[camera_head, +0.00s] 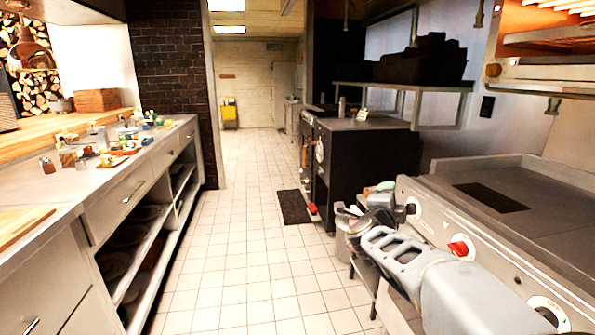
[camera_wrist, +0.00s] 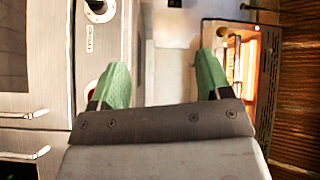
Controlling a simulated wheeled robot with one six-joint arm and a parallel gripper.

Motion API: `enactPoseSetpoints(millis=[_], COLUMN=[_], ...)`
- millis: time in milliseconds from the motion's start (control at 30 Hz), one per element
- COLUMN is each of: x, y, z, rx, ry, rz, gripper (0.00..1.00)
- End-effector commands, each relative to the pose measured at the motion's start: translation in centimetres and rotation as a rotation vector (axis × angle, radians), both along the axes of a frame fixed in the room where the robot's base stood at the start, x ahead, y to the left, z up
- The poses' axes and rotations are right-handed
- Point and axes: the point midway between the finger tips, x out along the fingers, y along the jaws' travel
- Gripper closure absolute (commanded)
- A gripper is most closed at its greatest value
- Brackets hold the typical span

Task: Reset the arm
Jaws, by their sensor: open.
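My arm reaches along the right side of the head view, close to the cooking range (camera_head: 500,215) with its red and white knobs. The gripper end is partly hidden there by my own arm. In the wrist view my gripper (camera_wrist: 165,80) shows two green fingers set wide apart, open, with nothing between them. Behind the fingers are the range front with knobs and a pale wall. The wrist view is turned sideways.
A tiled aisle (camera_head: 250,260) runs clear down the middle. A counter (camera_head: 60,190) with several small items stands on the left. A black oven block (camera_head: 365,165) stands ahead on the right, beside a dark floor mat (camera_head: 293,207). A glowing overhead grill (camera_head: 545,60) hangs at upper right.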

Motion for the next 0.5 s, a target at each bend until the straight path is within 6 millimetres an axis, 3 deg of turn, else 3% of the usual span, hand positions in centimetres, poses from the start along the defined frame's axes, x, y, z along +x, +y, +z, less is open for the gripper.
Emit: enactPoseSetpoints(millis=[33, 133, 300, 500], x=[-0.5, -2.1, -7.8, -16.5], y=[1.5, 4.9, 9.0, 9.7], z=[4.0, 6.1, 7.3, 6.8], rx=[-0.06, -0.203, -0.454, -0.697], ry=[0.067, 0.239, 0.571, 0.966], rz=[0.115, 0.356, 0.718, 1.023], gripper=[0.29, 0.29, 0.29, 0.29])
